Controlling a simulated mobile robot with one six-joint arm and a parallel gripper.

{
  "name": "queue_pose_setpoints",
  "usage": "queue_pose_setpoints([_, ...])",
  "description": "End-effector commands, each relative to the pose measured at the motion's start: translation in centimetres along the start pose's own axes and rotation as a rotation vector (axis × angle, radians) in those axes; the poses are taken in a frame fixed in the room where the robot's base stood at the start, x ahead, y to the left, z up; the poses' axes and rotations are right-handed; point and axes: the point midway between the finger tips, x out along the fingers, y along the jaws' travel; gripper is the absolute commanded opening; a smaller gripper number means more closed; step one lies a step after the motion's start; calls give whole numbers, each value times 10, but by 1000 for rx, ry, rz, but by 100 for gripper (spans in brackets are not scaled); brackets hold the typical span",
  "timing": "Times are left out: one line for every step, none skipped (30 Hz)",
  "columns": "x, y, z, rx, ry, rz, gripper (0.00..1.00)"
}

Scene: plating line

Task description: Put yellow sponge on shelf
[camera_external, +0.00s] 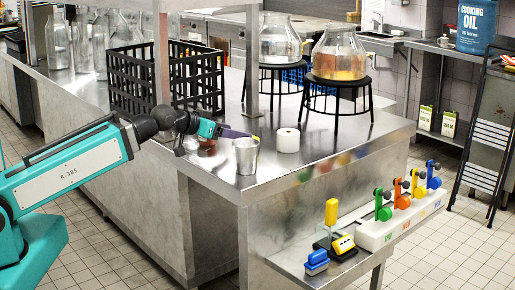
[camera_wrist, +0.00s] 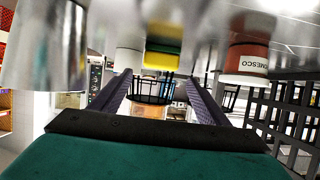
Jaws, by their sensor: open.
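The yellow sponge (camera_wrist: 161,60), with a green layer, lies on the steel counter, just ahead of my open fingers in the wrist view, which seems upside down. It lines up with the gap between them; whether it is within the fingertips I cannot tell. In the external view only a small yellowish bit (camera_external: 255,138) shows by the fingertips. My gripper (camera_wrist: 157,80) is open and empty, low over the counter; it also shows in the external view (camera_external: 237,133). A steel ledge (camera_external: 300,262) on the counter's front may be the shelf; I cannot tell.
A metal cup (camera_external: 246,157) and a white roll (camera_external: 288,141) stand close to my gripper. A red can (camera_wrist: 247,58) is at the right in the wrist view. A black crate (camera_external: 170,80) stands behind.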

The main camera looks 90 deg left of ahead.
Motion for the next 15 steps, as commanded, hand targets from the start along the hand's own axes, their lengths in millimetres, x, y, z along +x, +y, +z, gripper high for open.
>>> queue_pose_setpoints([0, 0, 3, 0, 0, 0, 69])
queue_pose_setpoints([0, 0, 3, 0, 1, 0, 69])
queue_pose_setpoints([-1, 0, 3, 0, 1, 0, 69])
queue_pose_setpoints([-2, 0, 3, 0, 2, 0, 69])
queue_pose_setpoints([-2, 0, 3, 0, 2, 0, 69])
queue_pose_setpoints([-3, 0, 4, 0, 1, 0, 69])
queue_pose_setpoints([-3, 0, 4, 0, 1, 0, 69])
queue_pose_setpoints([-4, 0, 4, 0, 0, 0, 69])
queue_pose_setpoints([-5, 0, 4, 0, 1, 0, 69])
queue_pose_setpoints([-5, 0, 4, 0, 2, 0, 69])
queue_pose_setpoints([-6, 0, 4, 0, 2, 1, 69])
queue_pose_setpoints([-7, 0, 4, 0, 1, 1, 69])
queue_pose_setpoints([-7, 0, 4, 0, 1, 1, 69])
queue_pose_setpoints([-8, 0, 5, 0, 0, 1, 69])
queue_pose_setpoints([-9, 0, 5, 0, 1, 1, 69])
